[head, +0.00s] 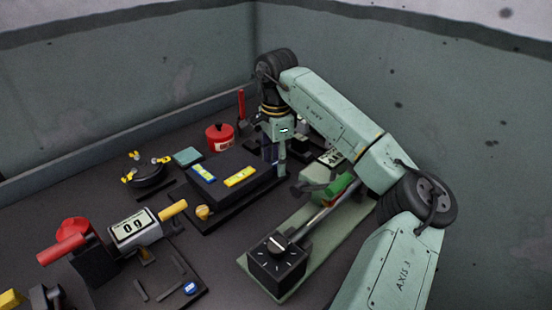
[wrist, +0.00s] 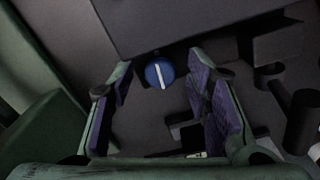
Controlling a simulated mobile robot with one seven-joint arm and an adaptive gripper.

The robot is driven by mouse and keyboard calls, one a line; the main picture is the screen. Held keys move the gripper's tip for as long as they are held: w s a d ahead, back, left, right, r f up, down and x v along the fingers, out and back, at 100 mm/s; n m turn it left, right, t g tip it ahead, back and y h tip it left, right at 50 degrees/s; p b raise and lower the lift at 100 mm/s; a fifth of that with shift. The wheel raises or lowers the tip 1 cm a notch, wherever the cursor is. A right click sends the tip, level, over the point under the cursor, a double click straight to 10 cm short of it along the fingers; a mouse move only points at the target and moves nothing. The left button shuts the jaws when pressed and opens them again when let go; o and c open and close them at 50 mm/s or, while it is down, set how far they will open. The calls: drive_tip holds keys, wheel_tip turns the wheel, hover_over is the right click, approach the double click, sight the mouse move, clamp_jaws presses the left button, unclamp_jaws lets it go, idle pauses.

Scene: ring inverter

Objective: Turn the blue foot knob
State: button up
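In the wrist view, a round blue knob (wrist: 160,74) with a white line across its face lies between my gripper's fingertips, at the edge of a large dark block. My gripper (wrist: 158,80) is open, with purple pads on both sides of the knob and visible gaps to it. In the head view my gripper (head: 275,152) points down behind the black box, and its fingers are partly hidden. A blue knob (head: 190,288) also shows in the head view on the base of the counter device, well apart from my gripper; I cannot tell if it is the same knob.
The black box (head: 222,172) with blue and yellow labels stands close to my gripper. A red pot (head: 219,137) is to its left. A counter device (head: 135,229) and a black dial box (head: 277,262) stand nearer the front. Walls close off the back.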

sight(276, 163)
clamp_jaws()
idle(0.3)
drive_tip(key=shift+n+b, duration=0.45)
drive_tip(key=shift+n, duration=1.15)
unclamp_jaws()
drive_tip(key=shift+r, duration=0.1)
wheel_tip(276, 163, up, 12)
drive_tip(key=shift+f, duration=0.1)
